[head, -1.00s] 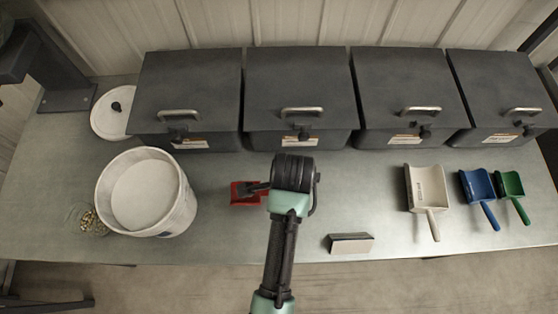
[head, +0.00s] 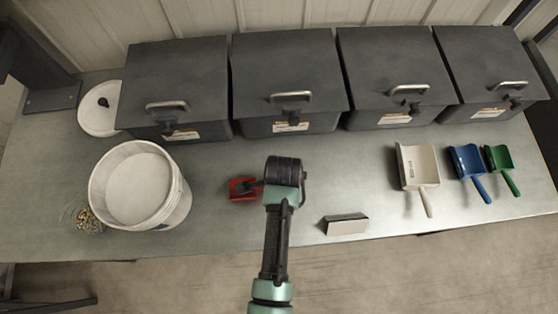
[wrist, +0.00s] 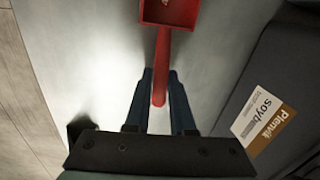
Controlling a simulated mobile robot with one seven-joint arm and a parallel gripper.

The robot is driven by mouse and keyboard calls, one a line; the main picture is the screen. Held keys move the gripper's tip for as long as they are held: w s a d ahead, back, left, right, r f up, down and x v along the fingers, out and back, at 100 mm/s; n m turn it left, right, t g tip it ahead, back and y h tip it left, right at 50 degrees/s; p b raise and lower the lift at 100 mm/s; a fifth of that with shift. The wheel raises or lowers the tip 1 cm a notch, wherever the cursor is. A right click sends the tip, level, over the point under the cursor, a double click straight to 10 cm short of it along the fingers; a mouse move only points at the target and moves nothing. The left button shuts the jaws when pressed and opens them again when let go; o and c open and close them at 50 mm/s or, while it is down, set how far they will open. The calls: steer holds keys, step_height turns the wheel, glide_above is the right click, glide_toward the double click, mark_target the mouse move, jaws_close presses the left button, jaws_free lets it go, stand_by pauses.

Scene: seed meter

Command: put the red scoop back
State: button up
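The red scoop (head: 243,189) is over the bench, right of the white bucket and in front of the bins. My gripper (head: 260,188) is at its right; the gripper body partly hides the handle in the head view. In the wrist view the scoop's pan (wrist: 170,12) is cut by the top edge. Its handle (wrist: 162,65) runs down between the two dark fingers of my gripper (wrist: 160,75), which look closed on it. I cannot tell how far the scoop is above the bench.
A white scoop (head: 417,167), blue scoop (head: 468,160) and green scoop (head: 499,158) lie at the right. A small block (head: 346,225) sits near the front edge. Dark lidded bins (head: 285,80) line the back. A white bucket (head: 178,200) and a glass of seeds (head: 88,220) stand left.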

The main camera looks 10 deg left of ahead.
steer(key=o, duration=0.3)
steer(key=shift+r, duration=0.1)
step_height(320, 180, up, 12)
steer(key=s, duration=0.2)
steer(key=w+d+r+n+t, duration=0.2)
steer(key=w+r+n+t, duration=0.2)
steer(key=w+r+t, duration=0.8)
steer(key=w+r+n+t, duration=0.1)
steer(key=w+r+n, duration=0.15)
steer(key=r, duration=0.75)
steer(key=w+r+n, duration=0.1)
steer(key=w+r, duration=0.2)
steer(key=r, duration=0.8)
steer(key=s+d+r+n+t, duration=0.1)
steer(key=s+r+t, duration=0.3)
steer(key=r, duration=0.6)
steer(key=s+d+r+n+t, duration=0.1)
steer(key=s+r+n+t, duration=0.2)
steer(key=r, duration=0.8)
steer(key=s+r+n+t, duration=0.2)
steer(key=s+r+t, duration=0.3)
steer(key=r, duration=0.6)
steer(key=shift+s+d+n+h, duration=0.25)
steer(key=shift+d+n+h, duration=0.1)
steer(key=shift+d+h, duration=0.05)
